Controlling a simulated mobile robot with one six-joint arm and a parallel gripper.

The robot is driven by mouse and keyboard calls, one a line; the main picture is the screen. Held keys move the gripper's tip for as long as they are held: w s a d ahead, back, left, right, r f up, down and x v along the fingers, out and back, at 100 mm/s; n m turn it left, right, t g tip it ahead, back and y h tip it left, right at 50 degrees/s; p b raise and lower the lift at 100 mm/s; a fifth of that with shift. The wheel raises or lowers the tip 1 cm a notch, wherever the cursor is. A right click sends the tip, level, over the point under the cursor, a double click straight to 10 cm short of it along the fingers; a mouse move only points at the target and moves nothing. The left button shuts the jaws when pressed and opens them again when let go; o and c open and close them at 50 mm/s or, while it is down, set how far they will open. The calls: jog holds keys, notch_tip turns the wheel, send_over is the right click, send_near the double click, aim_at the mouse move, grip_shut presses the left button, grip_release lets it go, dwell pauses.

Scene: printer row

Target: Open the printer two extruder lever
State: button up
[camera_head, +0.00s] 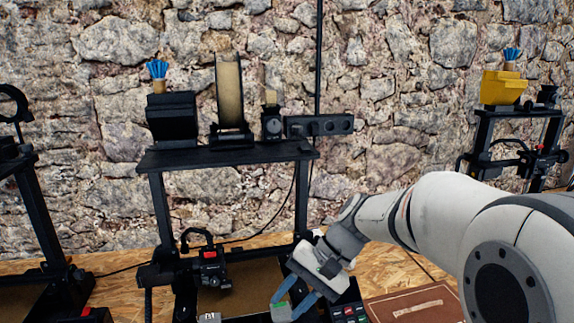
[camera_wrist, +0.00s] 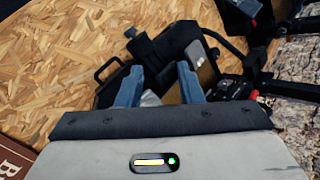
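A black-framed printer (camera_head: 228,154) stands at the middle of the head view, and its number cannot be read. Its extruder (camera_head: 210,262) is a small dark block with red parts and a looped cable above, low on the left side of the frame. The extruder's lever is too small to tell apart. My gripper (camera_head: 291,299) is low in front of the printer, right of the extruder and apart from it. Its blue fingers point down and left. In the wrist view my gripper (camera_wrist: 160,78) shows spread fingers, with dark printer parts beyond them and nothing clearly held.
A brown box (camera_head: 415,303) lies on the wood-chip bench right of the printer. A small panel with coloured keys (camera_head: 348,313) is beside my gripper. A spool (camera_head: 230,92) and other items stand on the printer's top shelf. Other printers stand at far left and right (camera_head: 480,140).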

jog(key=s+d+r+n+t+h+p, duration=0.1)
jog(key=s+d+n+t+h+p, duration=0.1)
jog(key=s+d+h, duration=0.5)
jog(key=s+d+t+p, duration=0.1)
jog(key=s+d+t, duration=0.1)
jog(key=s+d, duration=0.2)
jog(key=shift+d+r+n+h+p, duration=0.15)
jog(key=shift+d+n+h+p, duration=0.2)
jog(key=shift+d, duration=1.35)
jog(key=shift+o, duration=0.3)
